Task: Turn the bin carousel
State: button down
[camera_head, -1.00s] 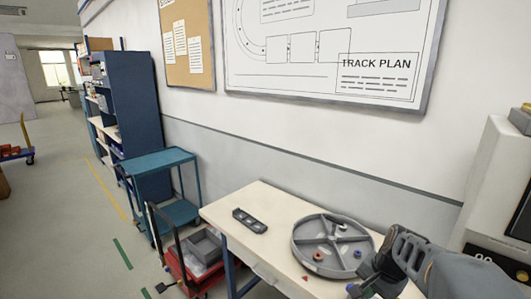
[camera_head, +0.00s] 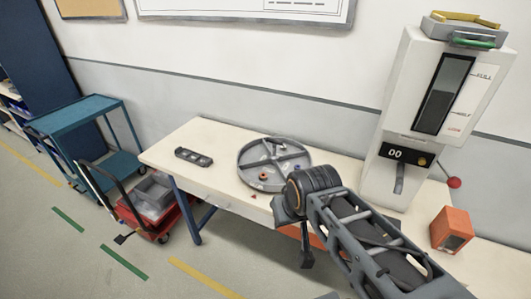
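The bin carousel (camera_head: 246,159) is a round grey tray with raised walls that divide it into wedge compartments. It lies flat on the pale worktable (camera_head: 200,142). A small orange-brown ring (camera_head: 264,175) and a few other small parts lie in its compartments. My arm reaches in from the lower right, and its wrist is in front of the carousel's lower right side. My gripper (camera_head: 307,257) points down by the table's front edge, apart from the carousel. Its fingers are small and dark, and I cannot tell whether they are open.
A dark slotted holder (camera_head: 194,157) lies left of the carousel. A white machine (camera_head: 392,175) with a display and a red-knobbed lever (camera_head: 453,182) stands to the right, near an orange box (camera_head: 451,230). A red cart (camera_head: 158,222) and blue trolley (camera_head: 84,120) stand left. Floor in front is clear.

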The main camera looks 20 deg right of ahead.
aim_at(264, 154)
jog(key=z, duration=0.55)
jog(key=k, duration=0.6)
jog(key=u, duration=0.65)
jog(key=i, duration=1.65)
jog(key=z, duration=0.55)
